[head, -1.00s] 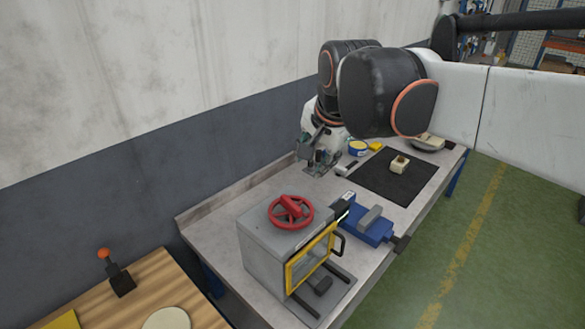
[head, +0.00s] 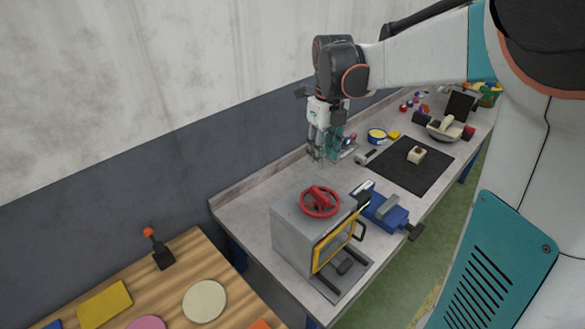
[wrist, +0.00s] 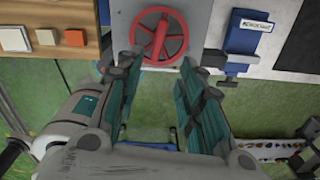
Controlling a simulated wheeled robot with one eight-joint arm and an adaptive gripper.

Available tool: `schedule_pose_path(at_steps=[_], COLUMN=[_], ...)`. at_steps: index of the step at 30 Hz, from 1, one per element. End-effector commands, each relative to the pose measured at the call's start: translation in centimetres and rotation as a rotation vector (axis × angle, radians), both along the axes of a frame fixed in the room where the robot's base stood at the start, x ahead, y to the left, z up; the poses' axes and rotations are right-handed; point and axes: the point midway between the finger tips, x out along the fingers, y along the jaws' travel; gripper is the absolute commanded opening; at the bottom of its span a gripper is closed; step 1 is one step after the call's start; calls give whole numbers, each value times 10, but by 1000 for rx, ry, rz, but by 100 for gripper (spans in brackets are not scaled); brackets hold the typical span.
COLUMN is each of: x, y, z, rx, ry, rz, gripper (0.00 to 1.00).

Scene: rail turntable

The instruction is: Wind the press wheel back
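The red press wheel (head: 320,201) sits flat on top of a grey box-shaped press (head: 292,229) with a yellow-framed window (head: 336,243) in front. A thick red bar crosses the wheel. In the wrist view the wheel (wrist: 160,37) shows whole, beyond my fingertips and roughly centred between them. My gripper (head: 322,160) hangs in the head view beyond the wheel, towards the wall side, apart from it. The wrist view shows my gripper (wrist: 160,66) open, its two fingers wide apart with nothing between them.
A blue vise (head: 382,210) stands close right of the press. A black mat (head: 408,178) with a small beige block (head: 416,154) lies farther along the bench. A wooden table (head: 190,255) with coloured discs and an orange-topped lever (head: 157,248) is at lower left. The wall runs behind the bench.

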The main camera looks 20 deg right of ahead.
Motion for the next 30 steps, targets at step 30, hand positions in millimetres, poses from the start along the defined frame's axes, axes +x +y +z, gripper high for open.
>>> schedule_pose_path(at_steps=[30], x=[0], y=[-1], z=[-137], rx=[1], ry=[5], rz=[-22], gripper=[35])
